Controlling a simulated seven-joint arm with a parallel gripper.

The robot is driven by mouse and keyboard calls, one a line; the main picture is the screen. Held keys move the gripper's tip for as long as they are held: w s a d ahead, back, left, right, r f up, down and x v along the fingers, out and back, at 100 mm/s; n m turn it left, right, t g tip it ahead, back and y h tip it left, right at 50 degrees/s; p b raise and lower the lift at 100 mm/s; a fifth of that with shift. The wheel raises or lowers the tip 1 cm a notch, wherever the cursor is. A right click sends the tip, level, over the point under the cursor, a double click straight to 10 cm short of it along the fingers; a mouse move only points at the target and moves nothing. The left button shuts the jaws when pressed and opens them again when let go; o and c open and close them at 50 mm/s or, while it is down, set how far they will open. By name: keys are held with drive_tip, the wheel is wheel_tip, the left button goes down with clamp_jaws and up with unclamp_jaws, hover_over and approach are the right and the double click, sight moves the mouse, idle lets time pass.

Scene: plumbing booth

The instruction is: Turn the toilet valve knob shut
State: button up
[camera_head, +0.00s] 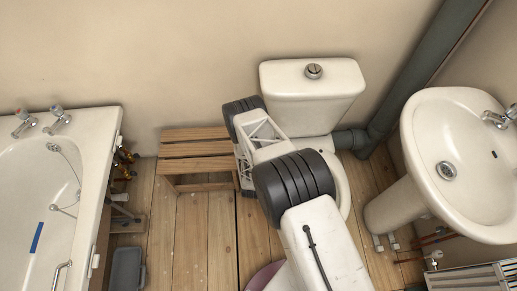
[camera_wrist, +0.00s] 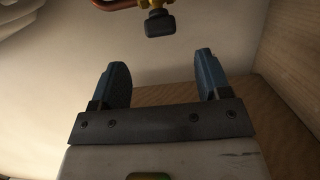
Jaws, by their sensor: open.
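The valve knob (camera_wrist: 160,24) is small and black, on a brass fitting with a copper pipe (camera_wrist: 118,5) at the top of the wrist view. My gripper (camera_wrist: 160,72) is open and empty, with its two blue-grey fingers spread apart. The knob lies ahead of the fingertips, roughly centred on the gap between them, and does not look touched. In the head view the toilet (camera_head: 312,92) stands against the back wall. My arm reaches down in front of it; the gripper and the knob are hidden there.
A wooden stool (camera_head: 195,135) stands left of the toilet, close to my arm. The bathtub (camera_head: 75,140) is at the left and the basin (camera_head: 465,140) at the right. A grey waste pipe (camera_head: 400,90) runs up behind.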

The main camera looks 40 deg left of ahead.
idle(0.3)
drive_tip(key=x, duration=0.8)
idle(0.3)
drive_tip(key=shift+d, duration=0.1)
drive_tip(key=shift+s, duration=0.1)
drive_tip(key=c, duration=0.9)
